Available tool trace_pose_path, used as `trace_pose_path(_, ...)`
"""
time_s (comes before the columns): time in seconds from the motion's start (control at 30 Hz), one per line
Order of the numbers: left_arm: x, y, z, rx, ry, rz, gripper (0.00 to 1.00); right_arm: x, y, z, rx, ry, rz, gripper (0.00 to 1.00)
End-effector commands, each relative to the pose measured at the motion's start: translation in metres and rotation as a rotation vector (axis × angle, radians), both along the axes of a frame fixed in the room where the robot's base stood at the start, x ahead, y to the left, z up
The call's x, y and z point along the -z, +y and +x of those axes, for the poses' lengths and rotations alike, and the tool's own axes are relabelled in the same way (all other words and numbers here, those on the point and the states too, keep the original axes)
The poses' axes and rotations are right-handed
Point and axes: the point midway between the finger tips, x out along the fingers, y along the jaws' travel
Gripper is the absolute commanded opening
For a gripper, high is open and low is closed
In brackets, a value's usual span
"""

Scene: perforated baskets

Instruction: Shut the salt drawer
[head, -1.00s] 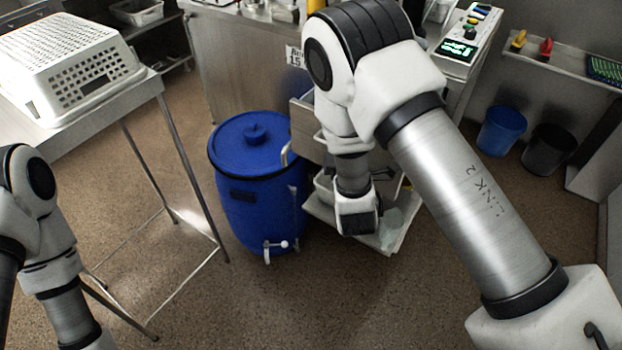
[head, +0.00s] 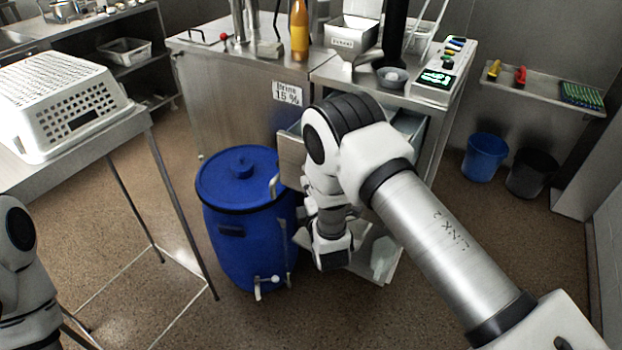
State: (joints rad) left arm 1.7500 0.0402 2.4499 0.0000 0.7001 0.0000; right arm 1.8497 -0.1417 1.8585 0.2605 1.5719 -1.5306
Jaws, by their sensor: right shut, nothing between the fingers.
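The salt drawer appears to be the pulled-out unit at the cabinet in the head view; its grey front panel (head: 291,157) stands out beside the blue barrel, with a pale bar handle at its left. My right arm covers much of it, and I cannot read a salt label. My right gripper (head: 332,252) is shut and empty, low in front of the open cabinet, just right of the barrel. I cannot tell whether it touches the drawer. My left arm shows at the left edge; its gripper is out of view.
The lidded blue barrel (head: 245,215) with a tap stands close to the left of the drawer. A steel table with a white perforated basket (head: 65,105) is at left. A blue bucket (head: 484,157) and a black bucket (head: 531,172) stand at right. The front floor is clear.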

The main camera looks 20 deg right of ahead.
Motion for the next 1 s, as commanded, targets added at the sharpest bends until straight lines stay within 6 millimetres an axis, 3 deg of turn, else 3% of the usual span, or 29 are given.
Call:
trace_pose_path(0.17,-0.003,0.000,0.000,0.000,0.000,0.000,0.35,0.000,-0.012,0.010,-0.001,0.000,0.000,0.00)
trace_pose_path(0.67,0.000,0.000,0.000,0.000,0.000,0.000,0.35,0.001,-0.017,0.013,0.000,0.000,0.001,0.00)
trace_pose_path(0.87,0.010,0.000,0.000,0.000,0.000,0.000,0.35,0.002,-0.036,0.027,0.003,-0.003,0.002,0.00)
trace_pose_path(1.0,0.021,0.000,0.000,0.000,0.000,0.000,0.35,0.003,-0.059,0.044,0.005,-0.005,0.002,0.00)
